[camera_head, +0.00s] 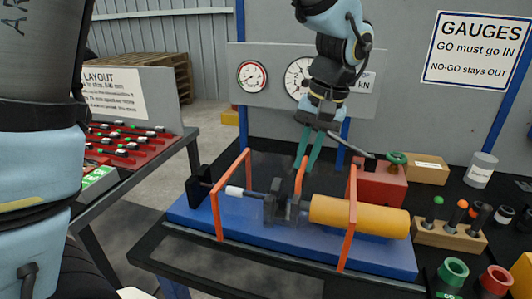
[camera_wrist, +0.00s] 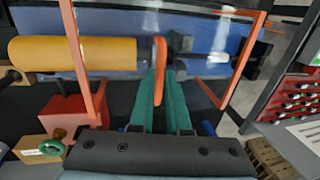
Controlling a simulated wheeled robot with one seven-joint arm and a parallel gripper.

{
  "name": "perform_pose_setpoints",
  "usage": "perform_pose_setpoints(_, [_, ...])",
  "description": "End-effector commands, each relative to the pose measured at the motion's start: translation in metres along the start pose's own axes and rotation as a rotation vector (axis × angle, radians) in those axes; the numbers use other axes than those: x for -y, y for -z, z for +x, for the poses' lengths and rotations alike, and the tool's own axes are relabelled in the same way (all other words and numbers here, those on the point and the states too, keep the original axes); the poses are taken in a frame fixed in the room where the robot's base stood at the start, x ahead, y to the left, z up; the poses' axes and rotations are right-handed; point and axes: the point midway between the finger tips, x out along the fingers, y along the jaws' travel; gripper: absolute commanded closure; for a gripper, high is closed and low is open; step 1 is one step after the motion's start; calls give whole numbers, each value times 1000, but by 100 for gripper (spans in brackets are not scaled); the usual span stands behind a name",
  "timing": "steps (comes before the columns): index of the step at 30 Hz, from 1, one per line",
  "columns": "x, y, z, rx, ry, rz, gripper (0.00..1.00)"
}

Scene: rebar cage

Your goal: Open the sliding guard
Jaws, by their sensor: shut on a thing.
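The sliding guard has two orange frame ends, and its left end (camera_head: 217,205) and right end (camera_head: 352,215) stand over a blue machine bed. The span between them looks clear; the wrist view shows faint glare there. The frame also shows in the wrist view (camera_wrist: 75,45). An orange upright handle (camera_head: 299,178) stands between the frame ends and also shows in the wrist view (camera_wrist: 159,62). My gripper (camera_head: 303,165) comes down from above with green fingers shut on this handle. In the wrist view my fingers (camera_wrist: 160,88) lie on either side of it.
A yellow-orange cylinder (camera_head: 372,216) and dark clamps (camera_head: 283,204) sit on the blue bed (camera_head: 260,240). Behind are a red block (camera_head: 380,186) and a gauge panel (camera_head: 270,78). A gauge stand (camera_head: 448,236) is at right, a red tool tray (camera_head: 125,150) at left.

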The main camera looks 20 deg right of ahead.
Motion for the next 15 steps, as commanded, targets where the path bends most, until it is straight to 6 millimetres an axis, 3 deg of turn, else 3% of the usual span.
perform_pose_setpoints(1, [-20,0,-4,-3,-3,8,100])
perform_pose_setpoints(6, [-71,0,-14,-2,-2,6,100])
perform_pose_setpoints(15, [-131,0,-27,-1,-2,2,100])
